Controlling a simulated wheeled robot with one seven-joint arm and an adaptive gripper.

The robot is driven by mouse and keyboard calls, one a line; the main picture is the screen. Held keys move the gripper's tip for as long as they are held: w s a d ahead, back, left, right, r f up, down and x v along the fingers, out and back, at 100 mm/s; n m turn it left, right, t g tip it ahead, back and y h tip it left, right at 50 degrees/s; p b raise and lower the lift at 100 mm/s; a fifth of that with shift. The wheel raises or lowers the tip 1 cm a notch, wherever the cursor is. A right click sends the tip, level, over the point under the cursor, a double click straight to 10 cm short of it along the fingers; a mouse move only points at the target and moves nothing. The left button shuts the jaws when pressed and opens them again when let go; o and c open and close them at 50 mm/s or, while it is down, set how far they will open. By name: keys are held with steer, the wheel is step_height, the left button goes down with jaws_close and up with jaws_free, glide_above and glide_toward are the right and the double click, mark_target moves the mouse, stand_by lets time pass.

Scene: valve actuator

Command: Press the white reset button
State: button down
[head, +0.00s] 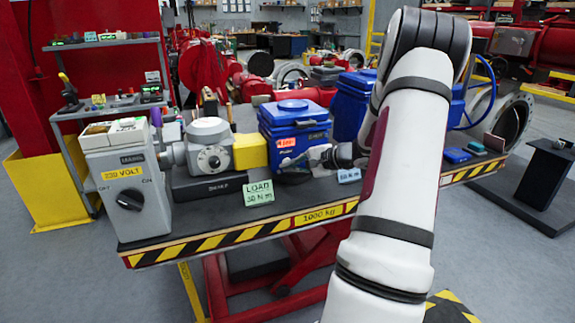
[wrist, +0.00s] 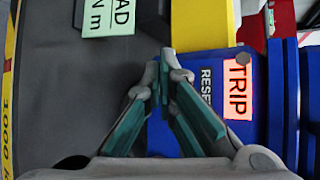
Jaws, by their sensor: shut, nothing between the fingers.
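The blue box (head: 293,112) stands on the table in the middle of the head view, with an orange label on its front. In the wrist view, the blue box (wrist: 214,60) fills the right, with an orange TRIP label (wrist: 238,88) and RESET lettering (wrist: 206,87) beside it. I cannot make out the white reset button; my fingers hide part of the face by the lettering. My gripper (wrist: 166,62) is shut and empty, its fingertips close in front of the box's face. In the head view my gripper (head: 287,163) is at the box's lower front; contact cannot be told.
A yellow block (head: 250,151) and a grey actuator (head: 209,150) stand left of the box. A grey switch box (head: 127,185) is at the table's left end. A green LOAD card (head: 258,192) lies in front. Another blue box (head: 352,105) stands to the right.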

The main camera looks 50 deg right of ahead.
steer(key=shift+w+d, duration=0.15)
steer(key=shift+w, duration=0.05)
stand_by(0.3)
steer(key=shift+s, duration=0.1)
steer(key=shift+s+a, duration=0.45)
steer(key=shift+s, duration=0.2)
steer(key=shift+s+a+b, duration=0.15)
steer(key=shift+s+a, duration=0.3)
steer(key=shift+s, duration=0.25)
steer(key=shift+s+a+b, duration=0.15)
steer(key=shift+s+a, duration=0.3)
steer(key=shift+s, duration=0.3)
steer(key=shift+s+a+b, duration=0.15)
steer(key=shift+s+a, duration=0.3)
steer(key=shift+s, duration=0.25)
